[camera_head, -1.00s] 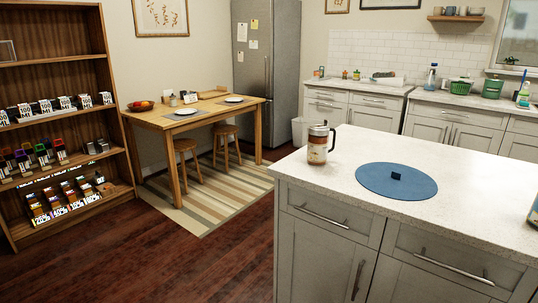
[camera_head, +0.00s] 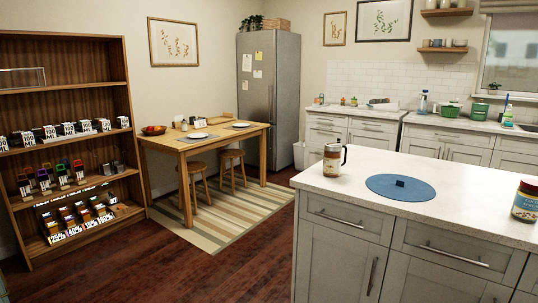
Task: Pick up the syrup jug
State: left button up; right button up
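The syrup jug (camera_head: 333,161) stands upright on the near left part of the white island counter (camera_head: 450,207). It has a brown label or contents, a pale top and a dark handle on its right side. Nothing touches it. Neither of my grippers is clearly in view; a small dark shape at the lower left edge is too cut off to make out.
A labelled jar (camera_head: 525,202) stands at the right edge. A shelf (camera_head: 70,140), dining table (camera_head: 205,139) and stools are left. Wooden floor (camera_head: 200,255) is open before the island.

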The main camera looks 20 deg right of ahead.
aim_at(332, 164)
jog(key=u, duration=0.55)
jog(key=i, duration=1.35)
jog(key=z, duration=0.55)
jog(key=i, duration=1)
jog(key=z, duration=1.05)
